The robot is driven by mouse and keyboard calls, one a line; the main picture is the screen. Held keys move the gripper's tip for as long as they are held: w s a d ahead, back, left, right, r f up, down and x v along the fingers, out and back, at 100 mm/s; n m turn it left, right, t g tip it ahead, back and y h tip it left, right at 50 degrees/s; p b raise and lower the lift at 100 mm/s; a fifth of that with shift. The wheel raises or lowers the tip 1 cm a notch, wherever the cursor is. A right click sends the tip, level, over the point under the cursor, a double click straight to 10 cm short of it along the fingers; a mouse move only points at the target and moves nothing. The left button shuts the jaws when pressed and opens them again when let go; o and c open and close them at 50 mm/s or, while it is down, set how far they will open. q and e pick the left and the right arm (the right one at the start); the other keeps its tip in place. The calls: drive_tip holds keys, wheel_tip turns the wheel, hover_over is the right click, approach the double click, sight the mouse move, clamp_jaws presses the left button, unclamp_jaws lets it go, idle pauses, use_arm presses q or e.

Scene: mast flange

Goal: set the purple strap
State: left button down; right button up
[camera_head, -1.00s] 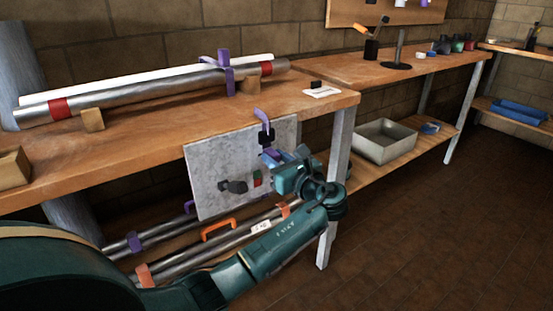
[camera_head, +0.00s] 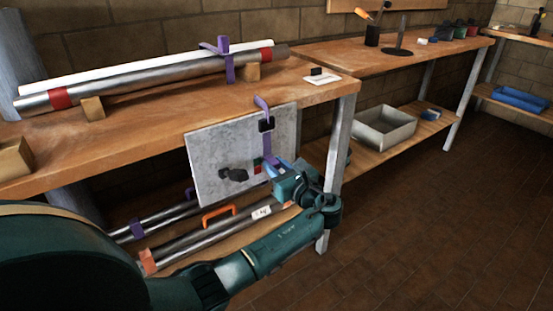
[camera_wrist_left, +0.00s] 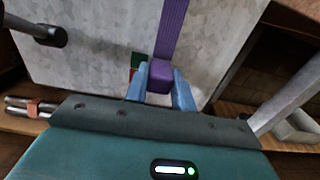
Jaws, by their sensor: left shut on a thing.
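A purple strap (camera_head: 267,144) hangs down the front of a grey panel (camera_head: 213,153) at the bench edge. It passes through a black buckle (camera_head: 266,124) near the panel's top. My left gripper (camera_head: 274,167) is at the strap's lower end, low on the panel's right part. In the left wrist view the strap (camera_wrist_left: 171,32) runs straight up from a purple end block (camera_wrist_left: 160,77), and the blue fingers (camera_wrist_left: 159,88) are shut on that block. A small green and red mark (camera_head: 257,165) on the panel is just left of the gripper, partly hidden by a finger in the wrist view.
A dark knob (camera_head: 233,174) sticks out of the panel, left of the strap. Silver and white pipes with another purple strap (camera_head: 228,66) lie on wood blocks on the bench. Pipes with an orange handle (camera_head: 218,212) lie below. The bench leg (camera_head: 339,145) stands right of the gripper.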

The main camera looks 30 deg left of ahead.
use_arm(q)
drive_tip(key=c, duration=1.2)
unclamp_jaws()
drive_tip(key=shift+o, duration=0.2)
drive_tip(key=shift+d, duration=0.15)
drive_tip(key=shift+s+d+r, duration=0.1)
drive_tip(key=shift+s+d, duration=0.1)
drive_tip(key=shift+d, duration=0.15)
drive_tip(key=p+v, duration=0.2)
drive_tip(key=v, duration=1)
drive_tip(key=shift+p, duration=0.35)
use_arm(e)
drive_tip(key=shift+s+d+m+g+h, duration=0.2)
drive_tip(key=shift+s+m+g+h, duration=0.25)
drive_tip(key=shift+g, duration=0.55)
drive_tip(key=shift+r, duration=0.15)
